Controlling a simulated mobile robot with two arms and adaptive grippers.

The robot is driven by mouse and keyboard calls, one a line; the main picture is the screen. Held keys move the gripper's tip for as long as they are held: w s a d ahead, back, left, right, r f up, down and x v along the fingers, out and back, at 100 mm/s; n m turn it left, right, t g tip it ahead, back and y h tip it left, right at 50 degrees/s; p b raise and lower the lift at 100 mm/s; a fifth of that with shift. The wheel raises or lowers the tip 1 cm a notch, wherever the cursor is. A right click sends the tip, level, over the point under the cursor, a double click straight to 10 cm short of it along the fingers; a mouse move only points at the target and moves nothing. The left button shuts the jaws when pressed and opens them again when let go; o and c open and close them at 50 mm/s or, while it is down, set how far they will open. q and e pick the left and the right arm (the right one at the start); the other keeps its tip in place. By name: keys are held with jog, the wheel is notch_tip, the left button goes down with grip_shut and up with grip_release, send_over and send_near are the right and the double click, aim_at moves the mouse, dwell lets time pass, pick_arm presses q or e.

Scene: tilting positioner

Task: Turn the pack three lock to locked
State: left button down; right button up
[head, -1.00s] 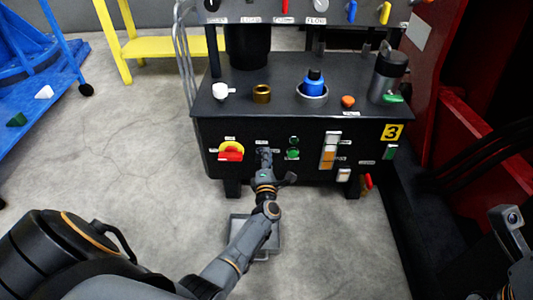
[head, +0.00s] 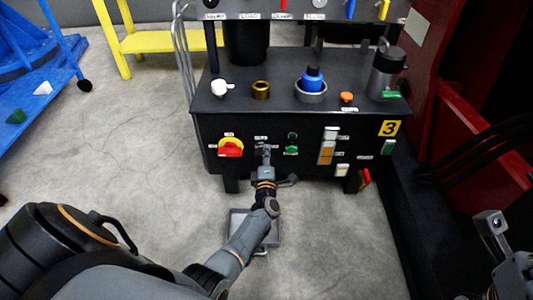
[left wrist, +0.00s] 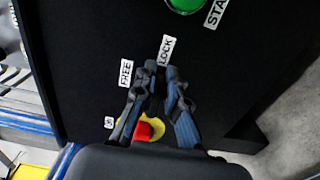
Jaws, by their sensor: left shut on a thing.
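The pack three lock is on the front of the black cabinet (head: 300,160) marked with a yellow 3. Its small labels show above my left gripper in the head view. In the left wrist view, the LOCK label (left wrist: 165,50) and the FREE label (left wrist: 126,74) sit just beyond the fingertips. My left gripper (head: 264,151) is at the panel, shut on the lock; it also shows in the left wrist view (left wrist: 158,88). The fingers hide the lock, so its turn angle cannot be read. Part of my right gripper (head: 497,232) shows at the right edge, away from the cabinet.
A red knob on a yellow plate (head: 231,148) is left of my left gripper. Green buttons (head: 292,143) and white and orange switches (head: 327,147) are to the right. A grey tray (head: 240,222) lies on the floor below. A red frame (head: 455,140) stands right of the cabinet.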

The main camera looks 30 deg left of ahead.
pick_arm(q)
jog(key=shift+f, duration=0.1)
jog(key=c, duration=1.4)
grip_release()
jog(key=v, duration=0.7)
jog(key=shift+s+d, duration=0.15)
jog(key=shift+s, duration=0.1)
